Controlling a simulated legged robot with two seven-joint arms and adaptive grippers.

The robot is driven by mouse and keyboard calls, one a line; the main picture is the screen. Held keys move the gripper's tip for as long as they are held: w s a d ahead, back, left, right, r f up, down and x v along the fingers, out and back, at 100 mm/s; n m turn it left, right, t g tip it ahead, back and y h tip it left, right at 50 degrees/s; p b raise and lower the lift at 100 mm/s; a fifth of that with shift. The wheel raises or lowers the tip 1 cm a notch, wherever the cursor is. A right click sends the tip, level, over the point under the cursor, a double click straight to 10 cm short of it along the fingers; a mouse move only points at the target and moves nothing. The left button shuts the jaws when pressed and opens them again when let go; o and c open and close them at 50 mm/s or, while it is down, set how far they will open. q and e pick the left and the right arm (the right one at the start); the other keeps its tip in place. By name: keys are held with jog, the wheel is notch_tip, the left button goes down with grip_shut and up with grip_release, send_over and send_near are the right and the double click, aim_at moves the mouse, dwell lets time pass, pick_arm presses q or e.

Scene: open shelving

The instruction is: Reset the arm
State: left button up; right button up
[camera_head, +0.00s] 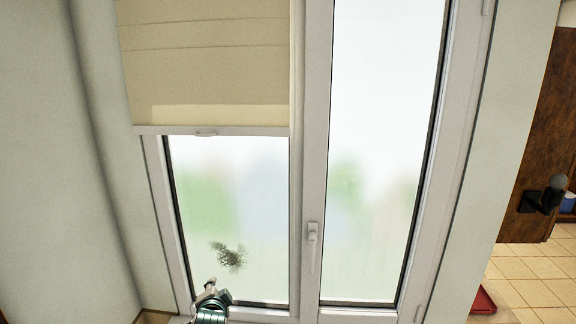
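My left gripper (210,288) shows at the bottom of the head view, in front of the lower edge of the left window pane. Only its upper part is in the picture, and it is too small to tell whether its fingers are open or shut. A dark smudge (230,256) marks the left pane just above and to the right of the gripper. I see nothing clearly held. My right gripper is not in the picture.
A white-framed window (312,150) fills the middle, with a handle (312,236) on the central frame. A beige blind (205,60) covers the upper left pane. A brown wooden door (540,150) and a red object (484,302) are at the right, over a tiled floor (530,280).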

pick_arm(q)
jog(key=s+a+f+n+g+h, duration=0.1)
jog(key=s+f+g, duration=0.1)
jog(key=s+f, duration=0.45)
jog(key=s+f+n+g, duration=0.1)
jog(key=s+f, duration=0.3)
jog(key=f, duration=0.6)
jog(key=s+a+f+n+g+h, duration=0.1)
jog(key=s+f+n+g, duration=0.1)
jog(key=s+f, duration=0.5)
jog(key=s+f+n+g, duration=0.1)
jog(key=s+f+g, duration=0.1)
jog(key=s+f, duration=0.45)
jog(key=s+f+n+g+h, duration=0.1)
jog(key=s+f+n, duration=0.15)
jog(key=s, duration=0.65)
jog(key=s+f+n+g, duration=0.1)
jog(key=s+f+g, duration=0.1)
jog(key=s+f, duration=0.5)
notch_tip(320, 180, down, 25)
jog(key=s+d+b, duration=0.1)
jog(key=s+b, duration=0.1)
jog(key=b, duration=0.1)
jog(key=s+a+f+g+b, duration=0.2)
jog(key=s+a+f, duration=0.1)
jog(key=s+f, duration=1.5)
notch_tip(320, 180, down, 3)
jog(key=shift+s+r+m+b, duration=0.2)
jog(key=shift+s+m+b, duration=0.05)
jog(key=shift+m+b, duration=0.2)
